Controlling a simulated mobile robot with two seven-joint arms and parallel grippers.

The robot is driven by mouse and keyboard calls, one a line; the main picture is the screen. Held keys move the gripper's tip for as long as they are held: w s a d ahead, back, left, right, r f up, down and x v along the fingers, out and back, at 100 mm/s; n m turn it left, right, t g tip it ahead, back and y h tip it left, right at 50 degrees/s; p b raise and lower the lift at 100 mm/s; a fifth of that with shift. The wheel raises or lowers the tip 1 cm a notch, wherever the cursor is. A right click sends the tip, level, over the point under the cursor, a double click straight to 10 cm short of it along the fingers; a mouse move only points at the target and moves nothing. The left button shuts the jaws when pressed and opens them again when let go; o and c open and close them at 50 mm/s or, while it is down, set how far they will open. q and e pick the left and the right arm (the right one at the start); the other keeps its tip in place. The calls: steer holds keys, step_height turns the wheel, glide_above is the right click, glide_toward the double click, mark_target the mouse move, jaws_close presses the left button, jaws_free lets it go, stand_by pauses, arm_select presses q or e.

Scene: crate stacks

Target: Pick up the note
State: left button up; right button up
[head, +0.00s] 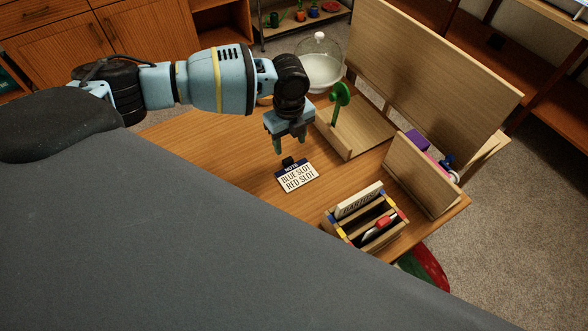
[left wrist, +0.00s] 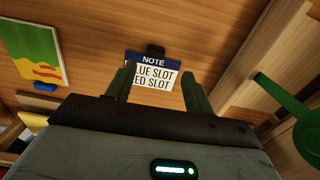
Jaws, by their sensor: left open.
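The note (head: 297,178) is a small white card with a dark blue header. It lies on the wooden table and reads "BLUE SLOT" and "RED SLOT", with a black tab at its top edge. My left gripper (head: 292,143) is open and empty, above and just behind the note in the head view. In the left wrist view the note (left wrist: 155,76) shows between the two open fingers (left wrist: 158,72), with the left part of its text cut off by a finger. No contact with the note is visible. My right gripper is not in view.
A slotted wooden organizer (head: 347,231) with blue, yellow and red marks stands right of the note. A wooden tray (head: 346,149) with a green object (head: 340,95) and a clear dome (head: 319,66) are behind. Upright wooden panels (head: 424,174) border the right. Table left of the note is clear.

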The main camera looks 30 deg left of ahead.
mark_target(287, 159)
arm_select(q)
steer(key=shift+s+a+f, duration=0.15)
steer(key=shift+f, duration=1.45)
steer(key=shift+s+a+f, duration=0.15)
steer(key=shift+f, duration=1.45)
steer(key=c, duration=1)
steer(key=shift+c, duration=0.2)
steer(key=shift+r, duration=0.2)
step_height(287, 159, up, 10)
steer(key=shift+p, duration=0.35)
steer(key=shift+f, duration=0.15)
